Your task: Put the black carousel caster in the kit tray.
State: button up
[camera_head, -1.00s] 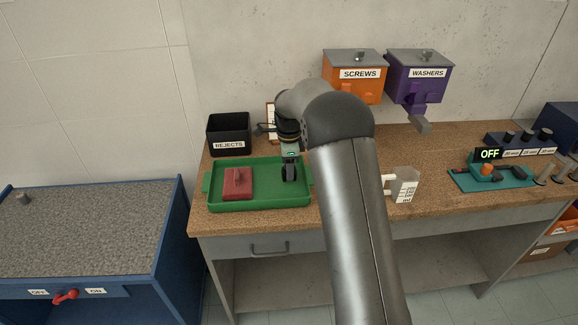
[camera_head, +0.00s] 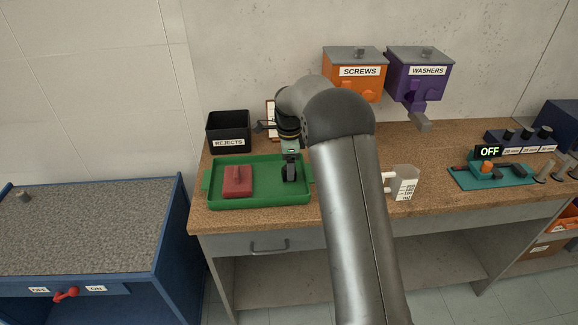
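The green kit tray (camera_head: 216,204) lies on the workbench, left of my arm. My gripper (camera_head: 290,172) points down over the tray's right part. A small black rounded piece shows at its end and looks like the black caster, but it blends with the dark fingers. I cannot tell whether the fingers are closed on it, or whether it touches the tray floor. A red block with a raised grip (camera_head: 238,181) sits in the tray's left part.
A black REJECTS bin (camera_head: 228,132) stands behind the tray. A white labelled cup (camera_head: 405,183) is right of my arm. Orange SCREWS (camera_head: 352,75) and purple WASHERS (camera_head: 418,74) dispensers hang on the wall. A blue table with a grey top (camera_head: 80,235) is at left.

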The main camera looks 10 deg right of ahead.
notch_tip(320, 180, up, 11)
jog(key=shift+r+b, duration=0.1)
jog(key=shift+b, duration=0.5)
jog(key=s+r+n, duration=0.3)
jog(key=s+n, duration=0.6)
jog(key=s, duration=0.9)
jog(key=s+f+n, duration=0.3)
jog(key=s+n, duration=0.2)
jog(key=s, duration=0.5)
jog(key=s+f+n, duration=0.4)
jog(key=s+n, duration=0.1)
jog(key=s, duration=0.6)
jog(key=shift+s+f+t, duration=0.3)
jog(key=shift+t, duration=0.1)
jog(key=shift+a, duration=0.1)
